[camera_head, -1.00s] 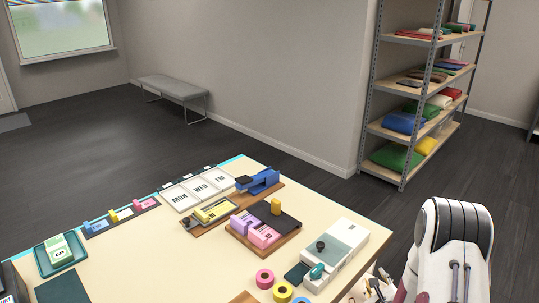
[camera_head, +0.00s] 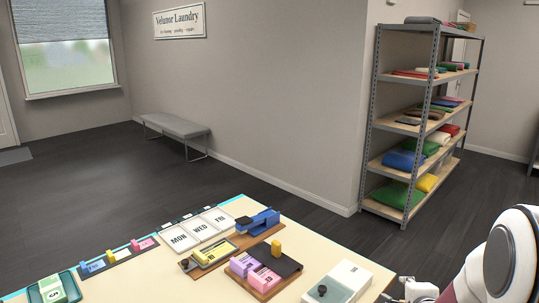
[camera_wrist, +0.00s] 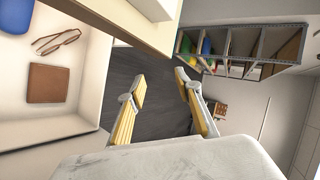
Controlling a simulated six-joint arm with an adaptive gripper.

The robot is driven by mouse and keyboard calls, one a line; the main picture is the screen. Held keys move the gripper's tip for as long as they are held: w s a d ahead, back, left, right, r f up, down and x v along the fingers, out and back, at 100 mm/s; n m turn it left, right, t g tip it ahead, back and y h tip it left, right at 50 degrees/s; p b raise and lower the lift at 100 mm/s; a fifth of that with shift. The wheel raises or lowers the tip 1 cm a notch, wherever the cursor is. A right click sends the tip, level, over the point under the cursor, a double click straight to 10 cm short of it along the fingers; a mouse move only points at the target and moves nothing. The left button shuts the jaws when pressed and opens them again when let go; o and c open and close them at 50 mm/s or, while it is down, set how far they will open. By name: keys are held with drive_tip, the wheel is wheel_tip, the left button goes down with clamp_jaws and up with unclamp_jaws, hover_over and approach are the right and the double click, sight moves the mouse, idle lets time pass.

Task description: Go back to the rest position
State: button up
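My gripper (camera_wrist: 168,108) shows in the wrist view with its two yellow-padded fingers spread apart. Nothing is between them; dark floor shows in the gap. In the head view my arm is at the lower right, beside the table's right edge, and the fingers cannot be made out clearly there. The table (camera_head: 345,248) has a pale top and fills the bottom of the head view.
On the table are day cards (camera_head: 200,228), a blue stapler-like tool (camera_head: 258,221), a tray of pink and purple blocks (camera_head: 257,274) and a white box (camera_head: 338,281). A metal shelf (camera_head: 417,120) with folded cloths stands behind. In the wrist view, glasses (camera_wrist: 57,41) lie in a pale tray.

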drive_tip(key=s+a+r+n+g+y, duration=0.1)
drive_tip(key=s+a+r+n+g, duration=0.2)
drive_tip(key=s+a+r+n, duration=0.85)
drive_tip(key=s+a+r+n+g+y, duration=0.1)
drive_tip(key=s+a+n, duration=0.2)
drive_tip(key=s, duration=0.8)
drive_tip(key=s+a+r+n+g, duration=0.1)
drive_tip(key=s+a+n, duration=0.3)
drive_tip(key=s, duration=0.7)
drive_tip(key=shift+r+n+y, duration=0.35)
drive_tip(key=shift+n+y, duration=0.05)
drive_tip(key=shift+n, duration=0.05)
